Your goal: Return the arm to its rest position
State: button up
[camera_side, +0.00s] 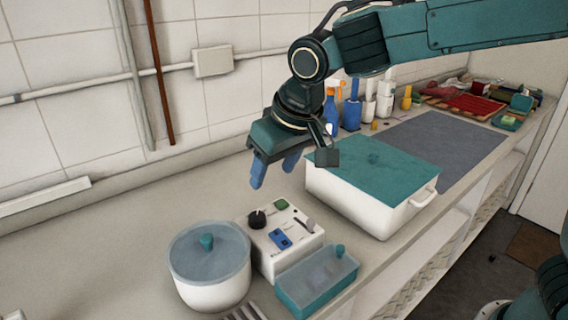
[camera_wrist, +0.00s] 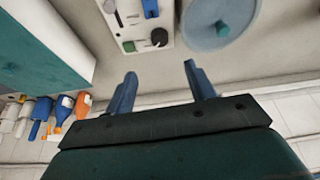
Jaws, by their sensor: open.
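My gripper (camera_side: 272,172) is open and empty, with blue fingers pointing down. In the side view it hangs above the counter (camera_side: 120,225), behind a white control box (camera_side: 282,238) and left of a white bin with a teal lid (camera_side: 375,160). In the wrist view the two fingers (camera_wrist: 158,85) stand apart with bare counter between them. The control box (camera_wrist: 138,20) shows beyond the fingertips, with a black knob, a green button and a blue switch. Nothing is held.
A round white pot with a translucent lid (camera_side: 210,262) and a teal lidded box (camera_side: 318,282) flank the control box. Spray and pump bottles (camera_side: 352,108) stand behind the bin along the wall. A grey mat (camera_side: 440,138) lies clear at right. The left counter is free.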

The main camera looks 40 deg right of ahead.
jog(key=s+d+r, duration=0.2)
jog(key=s+d, duration=0.6)
jog(key=d, duration=0.1)
jog(key=s+d+r, duration=0.2)
jog(key=s+d, duration=0.6)
jog(key=d, duration=0.1)
jog(key=s+d+f+m+t, duration=0.1)
jog(key=s+d+f, duration=0.1)
jog(key=s, duration=0.6)
jog(key=shift+d+f, duration=0.35)
jog(key=shift+f, duration=0.4)
